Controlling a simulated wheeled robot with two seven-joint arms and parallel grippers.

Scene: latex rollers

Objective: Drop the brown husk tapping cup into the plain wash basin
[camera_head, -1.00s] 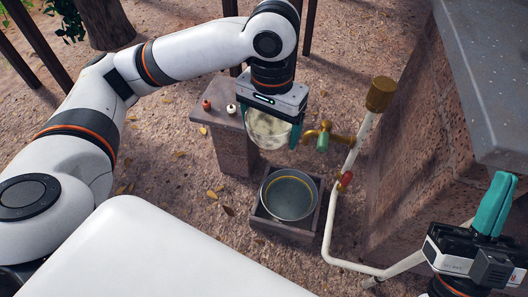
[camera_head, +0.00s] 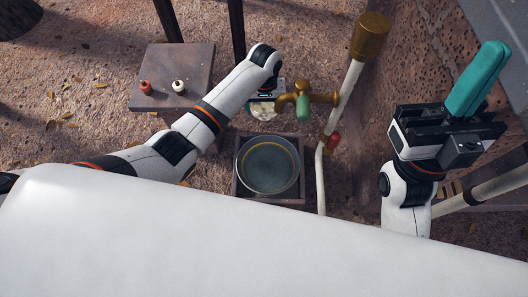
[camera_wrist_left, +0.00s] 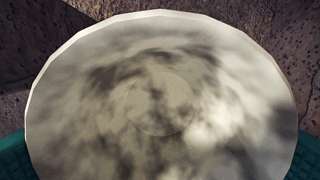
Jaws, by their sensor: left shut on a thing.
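My left gripper (camera_head: 264,101) is shut on a pale, mottled, rounded cup (camera_head: 262,110), partly hidden by the gripper and wrist. The cup fills most of the left wrist view (camera_wrist_left: 160,100), with a teal finger at each lower side. It looks cream-grey there rather than brown. The wash basin (camera_head: 268,170) is a round dark metal basin with a lighter rim, set in a low square box on the ground. The gripper and cup are just beyond the basin's far rim in the head view, beside the tap. My right gripper (camera_head: 478,78) is raised at the right, its teal fingers together and empty.
A brass tap (camera_head: 303,100) with a green part stands on a white pipe (camera_head: 345,90) right of the cup. A red valve (camera_head: 333,141) is lower on the pipe. A stone stand (camera_head: 190,62) with two small bottles is at left. A brick wall is at right.

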